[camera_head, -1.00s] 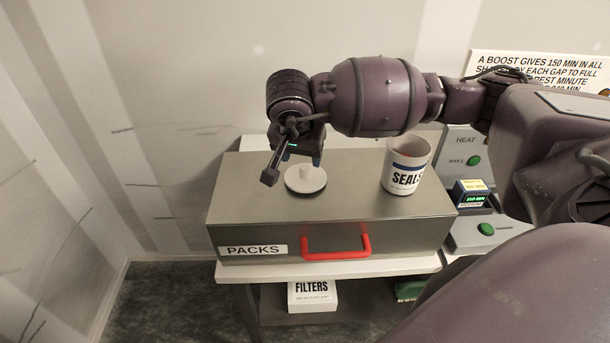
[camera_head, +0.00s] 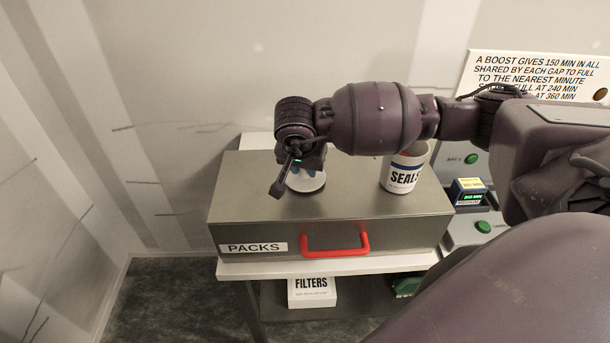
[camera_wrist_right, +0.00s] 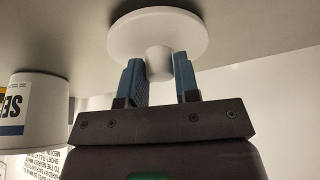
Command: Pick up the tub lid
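The tub lid (camera_wrist_right: 158,35) is a white disc with a short round knob (camera_wrist_right: 158,60). It lies knob up on the grey PACKS box; in the head view its rim (camera_head: 308,189) shows below my right gripper (camera_head: 301,170). In the right wrist view the two blue fingers (camera_wrist_right: 160,68) stand open on either side of the knob, close to it; I cannot tell whether they touch it. The white SEALS tub (camera_head: 403,177) stands to the right on the same box, its top partly hidden by my right arm. My left gripper is not in view.
The PACKS box (camera_head: 240,200) has a red front handle (camera_head: 336,244) and sits on a white bench top (camera_head: 390,264). A FILTERS box (camera_head: 312,291) is on the shelf below. Devices with green buttons (camera_head: 482,227) stand at the right. The box top left of the lid is clear.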

